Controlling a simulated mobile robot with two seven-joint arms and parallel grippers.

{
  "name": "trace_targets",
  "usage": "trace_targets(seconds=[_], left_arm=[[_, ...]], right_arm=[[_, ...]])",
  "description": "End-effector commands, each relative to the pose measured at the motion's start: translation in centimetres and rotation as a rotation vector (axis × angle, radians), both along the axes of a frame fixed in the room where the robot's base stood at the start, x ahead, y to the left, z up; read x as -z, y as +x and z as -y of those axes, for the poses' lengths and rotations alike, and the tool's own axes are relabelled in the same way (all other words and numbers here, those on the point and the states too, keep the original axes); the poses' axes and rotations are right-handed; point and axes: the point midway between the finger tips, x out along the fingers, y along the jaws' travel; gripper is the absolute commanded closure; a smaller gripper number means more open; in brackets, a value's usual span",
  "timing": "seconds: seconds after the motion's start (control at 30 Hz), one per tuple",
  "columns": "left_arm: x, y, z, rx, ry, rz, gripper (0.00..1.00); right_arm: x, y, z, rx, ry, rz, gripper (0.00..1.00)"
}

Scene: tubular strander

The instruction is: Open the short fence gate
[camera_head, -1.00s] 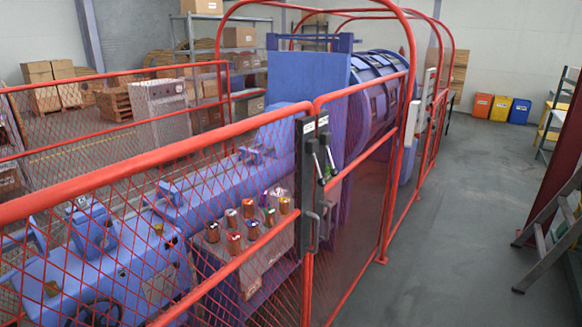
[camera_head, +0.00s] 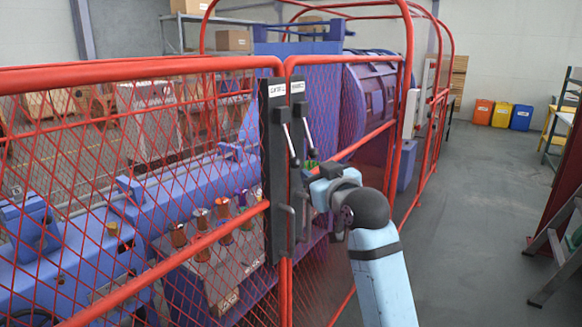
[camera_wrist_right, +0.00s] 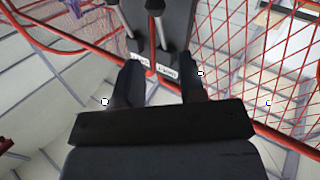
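The red mesh fence has two panels meeting at a post: a left panel (camera_head: 130,190) and a right panel (camera_head: 345,100). At the joint are two dark upright lock plates, the left one (camera_head: 275,180) and the right one (camera_head: 297,185), each with a white label on top and a lever with a pale rod. The two panels stand edge to edge. My right gripper (camera_head: 314,170) is beside the right plate, near its lever. In the right wrist view its two dark fingers (camera_wrist_right: 160,75) are spread, with the labelled plates beyond them. My left gripper is out of view.
A blue machine (camera_head: 85,255) stands behind the fence, with several spools on a stand. The grey floor (camera_head: 470,200) to the right is mostly clear. A step ladder (camera_head: 560,245) stands at the right edge. Red, yellow and blue bins (camera_head: 502,115) are far back.

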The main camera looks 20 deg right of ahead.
Motion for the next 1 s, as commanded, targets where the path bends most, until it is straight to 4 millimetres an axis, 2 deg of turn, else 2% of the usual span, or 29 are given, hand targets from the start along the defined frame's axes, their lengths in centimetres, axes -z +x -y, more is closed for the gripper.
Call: trace_targets(seconds=[0.1,0.27,0.7,0.83,1.0], left_arm=[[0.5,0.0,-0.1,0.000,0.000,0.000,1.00],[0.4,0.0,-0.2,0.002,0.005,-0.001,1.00],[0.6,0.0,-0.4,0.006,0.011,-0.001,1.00],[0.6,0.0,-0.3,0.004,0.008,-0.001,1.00],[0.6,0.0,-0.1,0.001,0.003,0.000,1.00]], right_arm=[[-1.2,0.3,0.1,0.001,0.001,0.016,0.63],[-1.4,1.9,-0.1,0.001,0.002,0.016,0.63],[-1.4,10.9,-1.1,0.000,0.001,0.015,0.63],[-1.3,12.6,-1.2,0.001,0.001,0.016,0.63],[-1.3,13.6,-1.3,0.001,0.001,0.016,0.63]])
